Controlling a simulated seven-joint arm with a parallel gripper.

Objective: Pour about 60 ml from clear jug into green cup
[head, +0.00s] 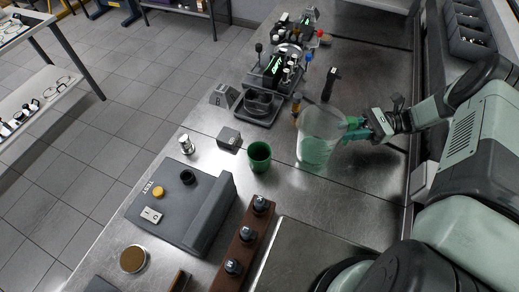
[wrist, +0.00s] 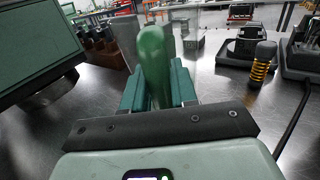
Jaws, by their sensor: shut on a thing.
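The clear jug (head: 318,125) is held by my gripper (head: 357,130) in the head view, to the right of the green cup. It looks near upright, and greenish contents show in its lower part. My gripper is shut on the jug's green handle, which also shows between the fingers in the wrist view (wrist: 153,62). The green cup (head: 259,157) stands upright and open on the steel bench, a short gap left of the jug. Whether the jug's base touches the bench is hard to tell.
A grey test box (head: 188,203) and a brown rack (head: 243,245) stand in front of the cup. A small grey block (head: 229,138) is just left of it. An engine assembly (head: 285,70) stands behind. A spring-coiled shock absorber (wrist: 262,64) shows right in the wrist view.

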